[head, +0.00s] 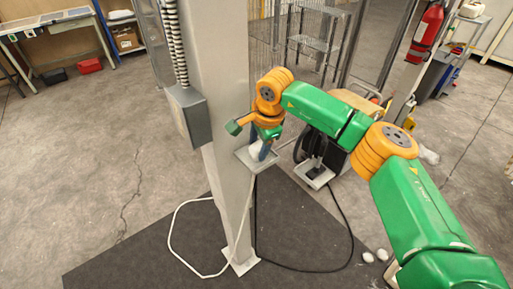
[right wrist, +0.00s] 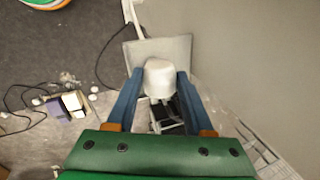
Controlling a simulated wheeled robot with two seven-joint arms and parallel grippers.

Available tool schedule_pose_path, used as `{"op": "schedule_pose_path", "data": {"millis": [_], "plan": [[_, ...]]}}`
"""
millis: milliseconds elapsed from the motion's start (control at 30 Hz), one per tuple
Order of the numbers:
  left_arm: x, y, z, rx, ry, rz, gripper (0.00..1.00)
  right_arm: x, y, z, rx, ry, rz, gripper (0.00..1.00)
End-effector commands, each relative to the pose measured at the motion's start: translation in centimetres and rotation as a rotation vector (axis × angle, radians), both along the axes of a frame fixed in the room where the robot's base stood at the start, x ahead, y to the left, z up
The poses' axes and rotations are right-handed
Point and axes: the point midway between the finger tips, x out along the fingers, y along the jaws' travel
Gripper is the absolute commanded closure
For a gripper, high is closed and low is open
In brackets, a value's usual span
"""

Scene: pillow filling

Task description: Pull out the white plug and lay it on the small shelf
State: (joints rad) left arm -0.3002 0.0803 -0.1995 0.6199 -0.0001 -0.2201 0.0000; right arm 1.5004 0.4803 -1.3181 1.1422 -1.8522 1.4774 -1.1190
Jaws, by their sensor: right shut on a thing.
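My right gripper (head: 264,150) reaches in from the right to the grey post and points down over the small shelf (head: 243,156). In the right wrist view its two blue fingers are shut on the white plug (right wrist: 160,78), one on each side. The small shelf also shows there as a pale plate (right wrist: 170,46) beneath the plug. I cannot tell whether the plug touches the shelf. In the head view the plug is mostly hidden by the fingers. A white cable (head: 172,232) loops on the floor beside the post. My left gripper is not in view.
The grey post (head: 215,110) carries a grey box (head: 187,115) on its left. A second small plate (head: 318,181) with a black piece stands to the right, and a black cable (head: 349,238) loops below. Two white lumps (head: 375,256) lie on the floor.

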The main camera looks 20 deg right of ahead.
Motion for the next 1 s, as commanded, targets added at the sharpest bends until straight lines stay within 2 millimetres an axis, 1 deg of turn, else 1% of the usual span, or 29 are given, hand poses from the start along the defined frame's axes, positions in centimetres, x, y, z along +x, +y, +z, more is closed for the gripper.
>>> {"op": "schedule_pose_path", "data": {"millis": [233,600,1000], "plan": [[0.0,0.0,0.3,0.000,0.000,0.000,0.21,0.8,-0.5,-0.4,-0.001,-0.001,0.001,1.00],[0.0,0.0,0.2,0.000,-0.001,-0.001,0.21,0.9,-0.5,-0.5,-0.001,-0.001,0.000,1.00],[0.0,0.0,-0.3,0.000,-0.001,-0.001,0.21,0.9,-0.5,-1.1,-0.001,-0.001,0.000,1.00]]}}
